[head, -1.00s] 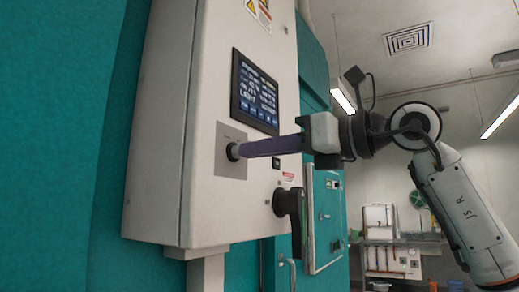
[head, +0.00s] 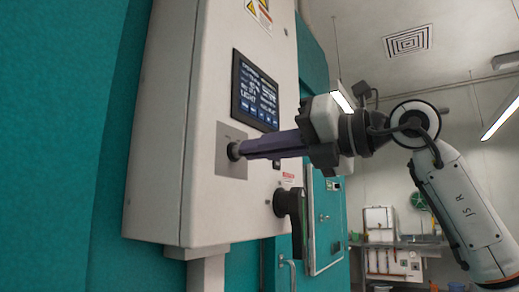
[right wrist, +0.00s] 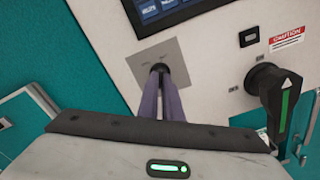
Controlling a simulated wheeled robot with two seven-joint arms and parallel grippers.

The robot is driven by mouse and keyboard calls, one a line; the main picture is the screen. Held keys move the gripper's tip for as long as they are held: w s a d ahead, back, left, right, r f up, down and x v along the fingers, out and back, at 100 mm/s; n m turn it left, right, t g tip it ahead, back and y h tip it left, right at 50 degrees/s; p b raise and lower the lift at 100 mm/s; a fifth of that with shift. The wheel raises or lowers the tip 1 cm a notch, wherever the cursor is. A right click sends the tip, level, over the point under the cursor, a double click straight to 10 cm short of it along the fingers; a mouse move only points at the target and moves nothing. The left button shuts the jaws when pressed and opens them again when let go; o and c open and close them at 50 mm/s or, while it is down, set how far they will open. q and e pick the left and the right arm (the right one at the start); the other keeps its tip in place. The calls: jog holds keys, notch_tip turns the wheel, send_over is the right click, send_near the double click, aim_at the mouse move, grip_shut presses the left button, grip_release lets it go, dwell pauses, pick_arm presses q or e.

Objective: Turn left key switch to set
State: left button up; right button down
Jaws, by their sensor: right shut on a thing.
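The key switch (head: 234,151) is a small dark round knob on a grey square plate (head: 231,169) on the front of the pale control cabinet. My right gripper (head: 244,150) reaches it from the right, its long purple fingers shut on the switch. In the right wrist view, the fingertips (right wrist: 160,76) meet at the dark switch (right wrist: 160,67), and the grey plate (right wrist: 187,77) looks tilted. The fingers hide most of the switch, and the plate's labels are too small to read. My left gripper is not in view.
A lit touch screen (head: 255,91) sits just above the plate. A large black rotary handle (head: 291,206) with a green stripe juts out at the lower right, under a caution label (right wrist: 287,39). The room right of the cabinet is open.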

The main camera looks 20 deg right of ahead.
dwell(0.3)
jog(key=c, duration=1.9)
grip_release()
jog(key=shift+c, duration=0.2)
jog(key=shift+s, duration=0.1)
jog(key=b+v, duration=0.2)
jog(key=v, duration=0.8)
jog(key=shift+d, duration=0.1)
